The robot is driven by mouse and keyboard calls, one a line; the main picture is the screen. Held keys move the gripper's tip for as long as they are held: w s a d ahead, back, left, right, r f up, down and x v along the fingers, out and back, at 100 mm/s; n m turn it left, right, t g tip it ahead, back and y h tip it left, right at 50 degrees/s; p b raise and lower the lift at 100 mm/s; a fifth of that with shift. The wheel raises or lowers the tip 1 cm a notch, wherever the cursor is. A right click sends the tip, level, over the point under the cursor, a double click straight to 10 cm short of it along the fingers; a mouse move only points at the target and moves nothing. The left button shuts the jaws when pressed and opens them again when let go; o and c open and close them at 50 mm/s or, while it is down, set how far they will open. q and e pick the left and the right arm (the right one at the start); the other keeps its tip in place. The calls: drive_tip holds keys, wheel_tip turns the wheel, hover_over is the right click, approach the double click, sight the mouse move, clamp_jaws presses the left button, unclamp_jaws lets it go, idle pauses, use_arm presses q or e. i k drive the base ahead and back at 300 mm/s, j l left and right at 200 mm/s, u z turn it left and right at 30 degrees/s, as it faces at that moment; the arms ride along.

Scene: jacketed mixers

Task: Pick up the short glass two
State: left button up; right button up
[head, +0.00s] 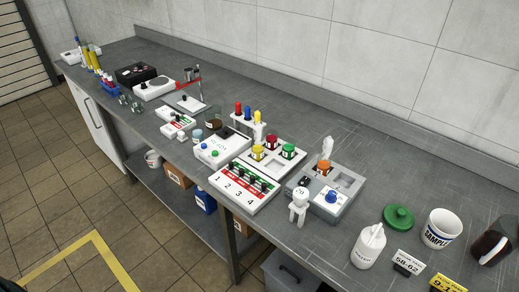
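I cannot tell for certain which item is short glass two. A small clear glass with brown contents (214,124) stands on the grey counter, behind a white device with coloured buttons. Several small clear glass pieces (130,103) are near the counter's front edge at the left, too small to tell apart. A small pale blue container (197,135) stands near the brown-filled glass. Neither of my grippers is in view.
The grey counter (345,125) runs along the wall. A numbered switch panel (244,187), a tray with coloured-lid jars (272,157), a white bottle (368,246), a SAMPLE tub (441,229) and a green lid (398,217) stand on it.

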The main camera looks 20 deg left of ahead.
sight(257, 145)
drive_tip(key=j+z, duration=0.15)
drive_tip(key=z, duration=0.35)
drive_tip(key=j+z, duration=0.3)
drive_tip(key=k+j+z, duration=0.1)
drive_tip(key=j+z, duration=0.15)
drive_tip(key=j, duration=0.25)
drive_tip(key=k+j, duration=0.1)
drive_tip(key=j, duration=0.3)
drive_tip(key=k+j+z, duration=0.1)
drive_tip(key=j, duration=0.25)
drive_tip(key=k+j, duration=0.1)
drive_tip(key=j, duration=0.3)
drive_tip(key=k+j+z, duration=0.1)
drive_tip(key=j, duration=0.3)
drive_tip(key=k+j, duration=0.1)
drive_tip(key=j, duration=0.25)
